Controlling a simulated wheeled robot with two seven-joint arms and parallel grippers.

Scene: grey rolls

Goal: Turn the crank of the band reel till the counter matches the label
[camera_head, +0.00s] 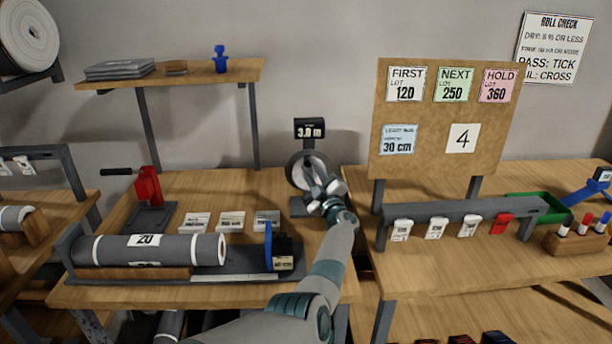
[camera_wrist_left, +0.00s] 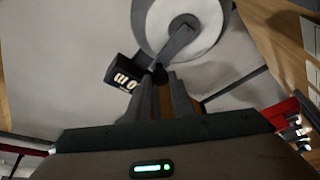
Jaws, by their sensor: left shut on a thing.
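The band reel (camera_head: 296,172) stands at the back of the middle bench, with a pale disc on a grey stand. Its black counter (camera_head: 309,128) above reads 3.0 m. In the wrist view the reel disc (camera_wrist_left: 210,20), its grey crank arm (camera_wrist_left: 178,42) and the dark crank knob (camera_wrist_left: 158,74) show, with the counter (camera_wrist_left: 122,76) tilted at left. My left gripper (camera_head: 322,192) is in front of the reel, shut on the crank knob between its fingers (camera_wrist_left: 160,90). Three small white cards (camera_head: 231,221) lie on the bench; I cannot read their text. My right gripper is not in view.
A grey roll (camera_head: 160,250) marked 20 lies in a cradle at front left, beside a blue stop (camera_head: 268,247).

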